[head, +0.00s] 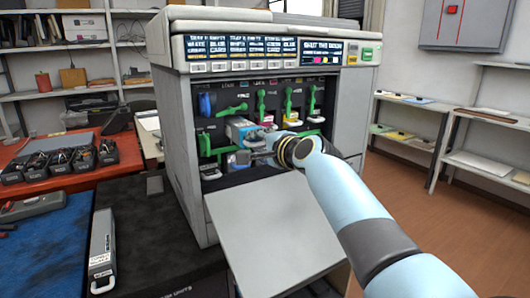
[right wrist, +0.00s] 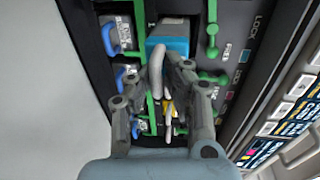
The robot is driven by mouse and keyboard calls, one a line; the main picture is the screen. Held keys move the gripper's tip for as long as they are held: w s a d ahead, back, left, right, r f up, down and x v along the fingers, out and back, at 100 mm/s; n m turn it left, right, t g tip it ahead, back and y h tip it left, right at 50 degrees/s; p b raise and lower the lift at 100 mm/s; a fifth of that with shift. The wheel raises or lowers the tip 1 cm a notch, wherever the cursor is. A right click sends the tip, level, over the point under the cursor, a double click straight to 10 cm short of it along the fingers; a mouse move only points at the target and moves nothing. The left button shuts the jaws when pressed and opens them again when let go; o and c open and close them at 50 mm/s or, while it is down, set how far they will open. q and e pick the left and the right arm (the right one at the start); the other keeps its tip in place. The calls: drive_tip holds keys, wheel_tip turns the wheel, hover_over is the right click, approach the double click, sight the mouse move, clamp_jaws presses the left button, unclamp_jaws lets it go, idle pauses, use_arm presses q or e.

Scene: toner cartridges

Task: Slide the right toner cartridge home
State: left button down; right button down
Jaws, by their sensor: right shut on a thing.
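The toner cartridge with a cyan front (head: 237,126) sits in a slot in the open printer (head: 345,110), its front end jutting out. In the right wrist view the cartridge's blue end (right wrist: 172,44) and its pale looped handle (right wrist: 157,70) lie straight ahead. My right gripper (head: 254,157) is in front of the printer bay. In the right wrist view its fingers (right wrist: 160,82) are shut on the cartridge at the handle. The exact contact is partly hidden by the fingers. My left gripper is not in view.
Green levers (head: 261,101) stand above the slots. Blue-handled units (right wrist: 125,76) sit beside the cartridge row. The printer's front door (head: 275,225) hangs open below. A grey cartridge (head: 103,245) lies on the dark table at left. Black trays (head: 75,165) stand on the red table.

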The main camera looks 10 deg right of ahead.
drive_tip(key=shift+r+b+x, duration=0.2)
drive_tip(key=shift+b+x, duration=0.85)
drive_tip(key=shift+x, duration=0.7)
drive_tip(key=shift+r+b+x, duration=0.2)
drive_tip(key=shift+b+x, duration=0.85)
drive_tip(key=shift+x, duration=0.65)
drive_tip(key=c, duration=0.9)
unclamp_jaws()
drive_tip(key=shift+w+a+r, duration=0.1)
drive_tip(key=shift+p, duration=0.3)
drive_tip(key=shift+s+r+p, duration=0.25)
drive_tip(key=shift+s+p, duration=0.1)
drive_tip(key=shift+p, duration=0.1)
drive_tip(key=shift+p+v, duration=2.85)
drive_tip(key=shift+v, duration=0.3)
drive_tip(key=shift+f, duration=0.15)
